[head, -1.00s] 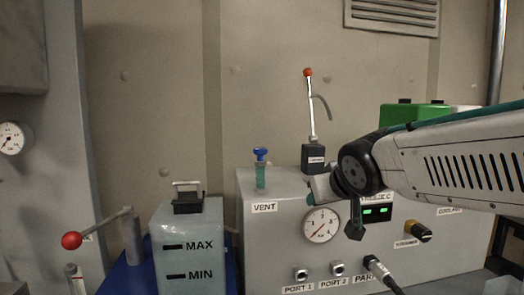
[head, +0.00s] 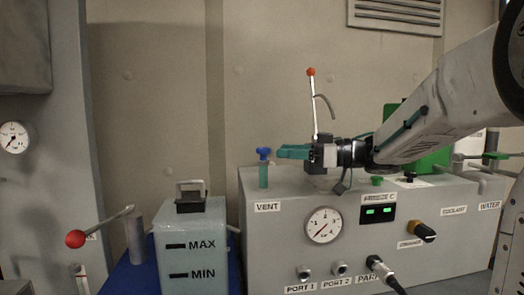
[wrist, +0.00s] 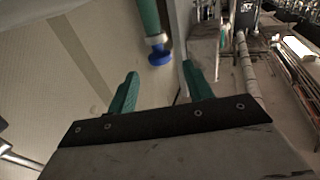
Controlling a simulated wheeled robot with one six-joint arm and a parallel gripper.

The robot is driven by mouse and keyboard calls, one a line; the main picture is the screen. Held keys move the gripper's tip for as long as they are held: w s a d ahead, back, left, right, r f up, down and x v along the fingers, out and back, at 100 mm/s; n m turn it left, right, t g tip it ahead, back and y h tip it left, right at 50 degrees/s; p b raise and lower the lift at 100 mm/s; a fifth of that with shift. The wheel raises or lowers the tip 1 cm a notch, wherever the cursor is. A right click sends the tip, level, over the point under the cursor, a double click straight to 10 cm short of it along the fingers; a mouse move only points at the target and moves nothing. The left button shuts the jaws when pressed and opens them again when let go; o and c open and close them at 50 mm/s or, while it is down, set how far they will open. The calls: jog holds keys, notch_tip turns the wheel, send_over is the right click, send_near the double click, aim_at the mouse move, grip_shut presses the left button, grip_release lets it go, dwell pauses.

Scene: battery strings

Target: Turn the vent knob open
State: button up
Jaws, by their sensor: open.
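The vent knob (head: 263,152) is blue and sits on top of a green stem (head: 263,176) above the VENT label, on the left of the grey box's top. My gripper (head: 280,152) reaches in from the right at the knob's height, with its green fingertips just short of the knob. In the wrist view my gripper (wrist: 160,73) is open and empty. There the blue knob (wrist: 159,55) shows just beyond the fingertips, in line with the gap between them. I see no contact between fingers and knob.
The grey box (head: 255,245) carries a gauge (head: 323,225), a green display (head: 378,212) and a black-yellow knob (head: 424,232). An upright lever with an orange tip (head: 311,72) stands behind my gripper. A MAX/MIN tank (head: 190,250) and a red-ended lever (head: 76,239) are at left.

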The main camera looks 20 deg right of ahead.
aim_at(263, 148)
jog(key=x, duration=0.7)
jog(key=shift+s, duration=0.1)
jog(key=c, duration=0.9)
jog(key=shift+m+t+h, duration=0.3)
jog(key=shift+t, duration=0.1)
jog(key=m+t+h, duration=0.4)
jog(key=h, duration=0.1)
jog(key=shift+m+t, duration=0.3)
jog(key=shift+t, duration=0.1)
jog(key=shift+m+t+h, duration=0.5)
jog(key=shift+m+h, duration=0.35)
jog(key=shift+h, duration=0.5)
jog(key=shift+m+t+h, duration=0.5)
jog(key=shift+m+h, duration=0.35)
jog(key=shift+h, duration=0.5)
jog(key=shift+m+h, duration=0.3)
jog(key=shift+h, duration=0.1)
